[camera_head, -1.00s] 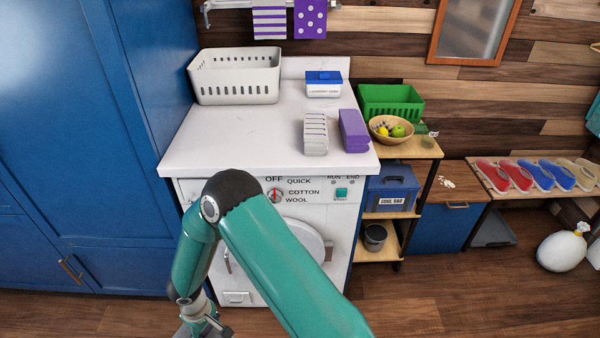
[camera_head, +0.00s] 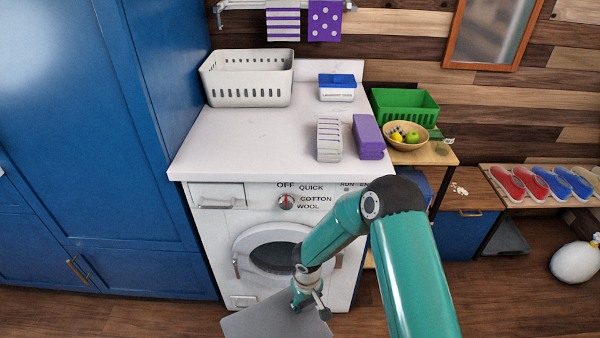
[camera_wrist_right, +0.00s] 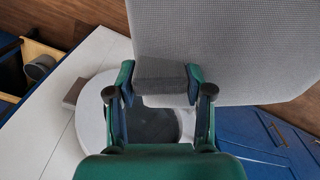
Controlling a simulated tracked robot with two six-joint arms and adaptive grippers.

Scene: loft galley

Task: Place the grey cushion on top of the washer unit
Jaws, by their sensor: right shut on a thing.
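The grey cushion (camera_head: 270,322) is at the bottom of the head view, in front of the washer unit and below its top. It fills much of the upper right in the right wrist view (camera_wrist_right: 225,45). My right gripper (camera_wrist_right: 160,80) is shut on the cushion's edge; it also shows in the head view (camera_head: 309,301). The washer unit (camera_head: 250,145) has a white top, a dial and a round door. Its top has a clear area at front left. My right arm hides part of its front. My left gripper is not in view.
On the washer top stand a white basket (camera_head: 250,95), a blue-lidded box (camera_head: 337,88), a striped stack (camera_head: 329,140) and a purple stack (camera_head: 368,137). A shelf with a fruit bowl (camera_head: 405,142) and green crate (camera_head: 405,108) stands to the right. A tall blue cupboard (camera_head: 100,150) stands left.

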